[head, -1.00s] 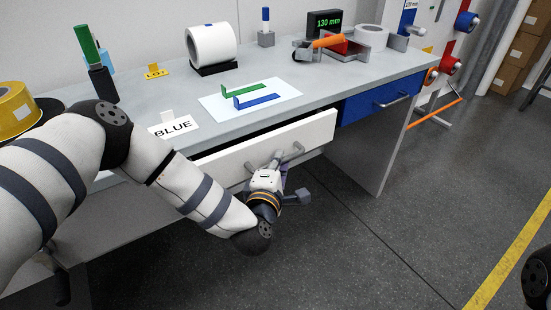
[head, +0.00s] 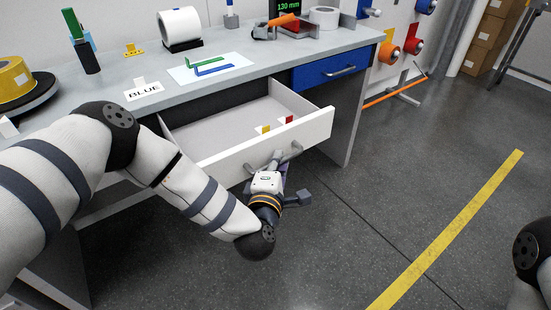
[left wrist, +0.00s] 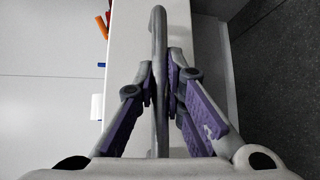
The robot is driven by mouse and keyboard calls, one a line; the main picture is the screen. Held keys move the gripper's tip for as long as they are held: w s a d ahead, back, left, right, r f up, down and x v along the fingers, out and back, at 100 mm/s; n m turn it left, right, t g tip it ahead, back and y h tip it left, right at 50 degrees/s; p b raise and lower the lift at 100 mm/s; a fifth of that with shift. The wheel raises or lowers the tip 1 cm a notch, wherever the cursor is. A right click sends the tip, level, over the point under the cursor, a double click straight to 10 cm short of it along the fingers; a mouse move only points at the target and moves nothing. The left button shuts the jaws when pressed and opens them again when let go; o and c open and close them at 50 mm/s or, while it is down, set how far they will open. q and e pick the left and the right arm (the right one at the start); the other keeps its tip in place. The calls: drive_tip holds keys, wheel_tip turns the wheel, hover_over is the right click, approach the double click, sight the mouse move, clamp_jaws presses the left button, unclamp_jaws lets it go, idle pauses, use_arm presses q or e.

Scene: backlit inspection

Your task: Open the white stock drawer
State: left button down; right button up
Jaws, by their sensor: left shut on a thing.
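The white stock drawer (head: 318,127) stands well out of the grey bench in the head view, its interior visible from above. Its grey bar handle (head: 292,151) is on the front face. My left gripper (head: 273,161) is shut on that handle. In the left wrist view the handle bar (left wrist: 159,40) runs between the purple-padded fingers of my left gripper (left wrist: 160,80). A yellow tab (head: 263,129) and a red tab (head: 289,120) stand inside the drawer near its front. My arm hides part of the drawer's left side. My right gripper is out of view.
A closed blue drawer (head: 332,71) is right of the white one. The floor in front is clear.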

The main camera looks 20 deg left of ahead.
use_arm(q)
drive_tip(key=shift+s+d, duration=0.4)
drive_tip(key=shift+d, duration=0.15)
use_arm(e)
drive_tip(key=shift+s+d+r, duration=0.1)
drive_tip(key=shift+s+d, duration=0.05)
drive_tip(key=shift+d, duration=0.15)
use_arm(q)
drive_tip(key=c, duration=1.7)
unclamp_jaws()
drive_tip(key=shift+o, duration=0.2)
drive_tip(key=s+d+r, duration=0.1)
drive_tip(key=s, duration=1)
drive_tip(key=shift+s+d+r, duration=0.15)
drive_tip(key=shift+s+r, duration=0.2)
drive_tip(key=shift+s, duration=0.05)
